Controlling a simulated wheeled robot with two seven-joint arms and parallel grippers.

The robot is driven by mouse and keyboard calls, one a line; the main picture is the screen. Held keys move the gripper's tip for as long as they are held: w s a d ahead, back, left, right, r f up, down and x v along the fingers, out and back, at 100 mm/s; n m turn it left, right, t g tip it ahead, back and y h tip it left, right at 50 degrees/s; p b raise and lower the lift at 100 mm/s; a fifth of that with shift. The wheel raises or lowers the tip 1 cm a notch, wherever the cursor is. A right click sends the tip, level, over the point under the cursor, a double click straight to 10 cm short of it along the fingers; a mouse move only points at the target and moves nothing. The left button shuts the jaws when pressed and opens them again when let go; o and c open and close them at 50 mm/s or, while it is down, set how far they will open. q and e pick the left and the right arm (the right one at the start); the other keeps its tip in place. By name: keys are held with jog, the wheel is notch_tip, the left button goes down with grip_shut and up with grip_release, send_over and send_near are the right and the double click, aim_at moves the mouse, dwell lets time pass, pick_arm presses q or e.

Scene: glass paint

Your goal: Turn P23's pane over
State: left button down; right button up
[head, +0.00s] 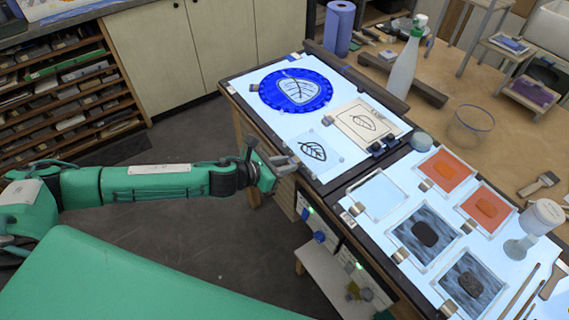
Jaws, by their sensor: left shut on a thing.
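A clear pane with a black leaf drawing (313,151) lies at the near left corner of the lit table, looking flat. My left gripper (284,160) is at its left edge, shut, apparently on the small tab there; the fingers hide that tab. I cannot read any P23 label. Other panes have similar tabs: a cream leaf pane (364,123), a clear pane (380,196), two orange panes (447,170) (487,208) and two dark streaked panes (427,234) (470,285). My right gripper is not in view.
A blue disc (296,90) lies behind the leaf pane on the lit table (242,84).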

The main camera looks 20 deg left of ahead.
pick_arm(q)
jog(key=shift+r, duration=0.1)
jog(key=shift+p, duration=0.35)
jog(key=shift+f, duration=0.35)
dwell(0.4)
dwell(0.4)
jog(key=shift+p, duration=0.35)
